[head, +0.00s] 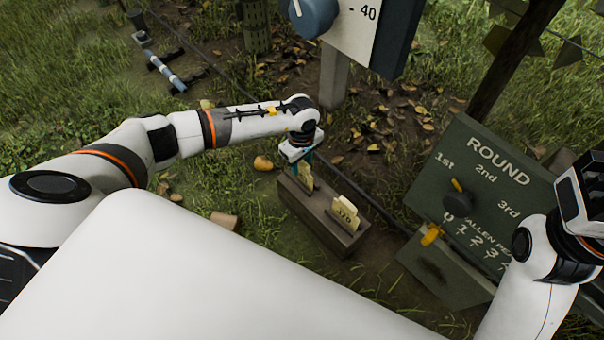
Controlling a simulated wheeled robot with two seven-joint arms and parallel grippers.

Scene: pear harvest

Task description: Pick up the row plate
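Two pale yellow plates stand upright in a wooden block on the ground. The nearer plate (345,215) carries dark marks too small to read surely. The farther plate (306,176) is at the block's far left end. I cannot tell which is the row plate. My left gripper (297,161) points down right at that far end, just above and beside the farther plate. Its fingertips are small and partly hidden, so I cannot tell if it touches or holds the plate. My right arm is at the right edge, and its fingertips do not show clearly.
The wooden block (322,228) sits on grass. A green ROUND board (490,175) with a dark knob and yellow pointer stands to the right. A post with a dial panel (357,35) rises behind. A yellow pear (262,163) lies left of the block. A dark hose crosses the ground.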

